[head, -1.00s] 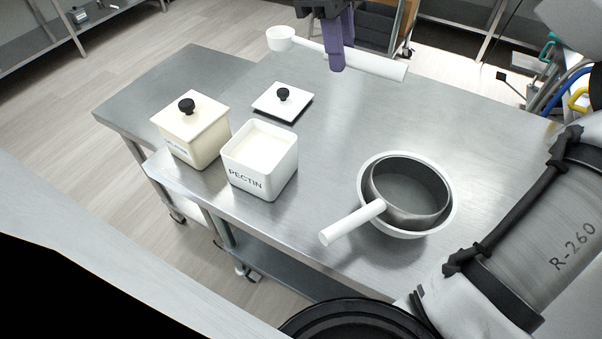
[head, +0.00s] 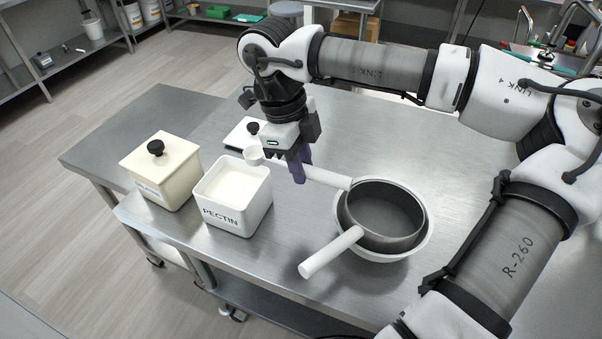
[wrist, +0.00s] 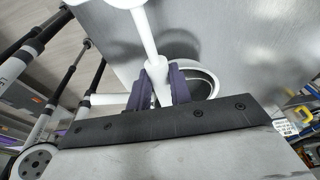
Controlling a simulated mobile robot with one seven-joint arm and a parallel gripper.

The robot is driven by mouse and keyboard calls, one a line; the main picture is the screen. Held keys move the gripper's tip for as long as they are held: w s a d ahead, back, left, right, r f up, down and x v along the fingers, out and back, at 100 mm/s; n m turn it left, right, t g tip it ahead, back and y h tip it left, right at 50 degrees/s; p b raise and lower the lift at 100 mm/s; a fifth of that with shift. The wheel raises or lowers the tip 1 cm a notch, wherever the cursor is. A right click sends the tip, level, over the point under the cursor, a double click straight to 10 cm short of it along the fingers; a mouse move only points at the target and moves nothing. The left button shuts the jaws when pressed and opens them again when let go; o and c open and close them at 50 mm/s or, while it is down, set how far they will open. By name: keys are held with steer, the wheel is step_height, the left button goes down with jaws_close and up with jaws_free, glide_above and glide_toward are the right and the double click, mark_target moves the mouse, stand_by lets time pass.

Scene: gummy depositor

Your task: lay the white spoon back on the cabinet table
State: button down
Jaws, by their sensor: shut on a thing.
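My gripper (head: 299,170) is shut on the white spoon (head: 326,177) by its handle, over the steel table (head: 310,125). The spoon's small cup end points left, close to the open pectin box, and its handle end points right toward the pot. In the wrist view the purple fingers (wrist: 159,86) close around the spoon's handle (wrist: 149,40). I cannot tell whether the spoon touches the table.
The open white pectin box (head: 234,210) and the lidded cream box (head: 162,172) stand at the left. A lid with a black knob (head: 250,127) lies behind them, partly hidden. A grey pot (head: 384,212) sits in a white bowl (head: 414,243). The table's back middle is clear.

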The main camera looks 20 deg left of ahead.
steer(key=x, duration=0.3)
steer(key=shift+a+f+p, duration=0.3)
steer(key=shift+a+p, duration=0.05)
steer(key=shift+f+b, duration=0.3)
steer(key=shift+b, duration=0.1)
steer(key=c, duration=1.3)
jaws_free()
